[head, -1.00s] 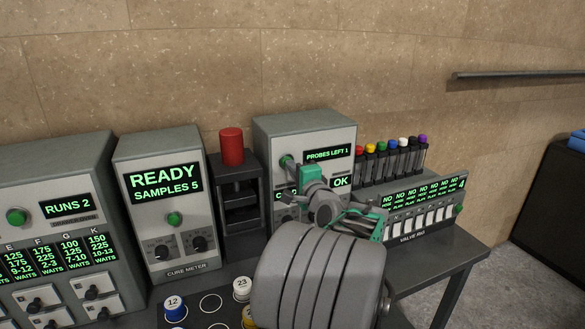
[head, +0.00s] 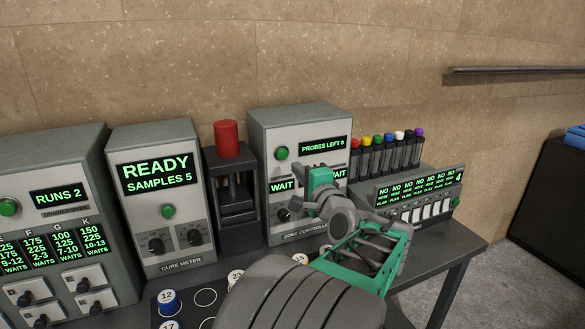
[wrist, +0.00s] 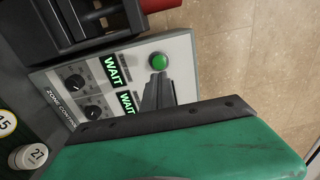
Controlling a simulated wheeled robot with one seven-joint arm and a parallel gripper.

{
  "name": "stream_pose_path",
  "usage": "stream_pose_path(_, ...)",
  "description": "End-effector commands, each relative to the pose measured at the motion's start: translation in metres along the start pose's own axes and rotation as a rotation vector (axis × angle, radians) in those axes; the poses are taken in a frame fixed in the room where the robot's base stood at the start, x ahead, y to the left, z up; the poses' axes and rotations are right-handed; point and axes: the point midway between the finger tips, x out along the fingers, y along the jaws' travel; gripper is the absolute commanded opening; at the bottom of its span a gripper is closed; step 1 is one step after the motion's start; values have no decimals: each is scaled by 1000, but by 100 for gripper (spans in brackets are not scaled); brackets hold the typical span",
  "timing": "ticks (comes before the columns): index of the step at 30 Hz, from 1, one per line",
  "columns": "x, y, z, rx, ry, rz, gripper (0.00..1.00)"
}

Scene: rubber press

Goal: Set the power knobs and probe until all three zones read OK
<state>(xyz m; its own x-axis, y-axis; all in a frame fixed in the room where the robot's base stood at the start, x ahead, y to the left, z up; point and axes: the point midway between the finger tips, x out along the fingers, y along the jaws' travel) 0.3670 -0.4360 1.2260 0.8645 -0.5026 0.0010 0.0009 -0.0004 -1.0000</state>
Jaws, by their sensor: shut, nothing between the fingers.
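The zone controller (head: 262,125) is a grey box at the back of the bench. Its upper screen (head: 323,147) reads PROBES LEFT 0. Two zone displays read WAIT, at left (head: 282,187) and partly covered at right (head: 340,173); the middle one is hidden behind my gripper in the head view. The wrist view shows two WAIT displays (wrist: 111,69) and two black power knobs (wrist: 75,81), with the rest of the panel covered. The green button (wrist: 158,62) is lit. My gripper (wrist: 160,86) is shut and empty, its tips in front of the panel just beside the button.
The cure meter (head: 155,215) reads READY, SAMPLES 5. A black press with a red top (head: 227,140) stands between it and the controller. The valve rig (head: 415,200) and coloured vials (head: 390,155) stand to the right. Numbered pucks (head: 168,302) lie in front.

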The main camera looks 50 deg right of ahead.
Motion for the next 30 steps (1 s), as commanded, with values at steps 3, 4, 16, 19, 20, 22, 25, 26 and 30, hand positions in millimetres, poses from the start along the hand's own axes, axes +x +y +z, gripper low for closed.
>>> stream_pose_path(3, -26, 3, -1, -1, 3, 0, 0)
stream_pose_path(4, -32, 2, 0, -2, 2, -1, 0)
stream_pose_path(16, -52, 0, 1, 1, -2, 0, 0)
stream_pose_path(19, -52, 0, 1, 1, -2, 0, 0)
stream_pose_path(20, -52, 0, 1, 1, -2, 0, 0)
stream_pose_path(22, -52, 0, 1, 0, -2, 1, 0)
stream_pose_path(25, -44, 7, 16, -33, -31, 32, 0)
stream_pose_path(26, -40, 12, 27, -56, -53, 52, 0)
stream_pose_path(30, -17, 56, 115, -275, -231, 220, 0)
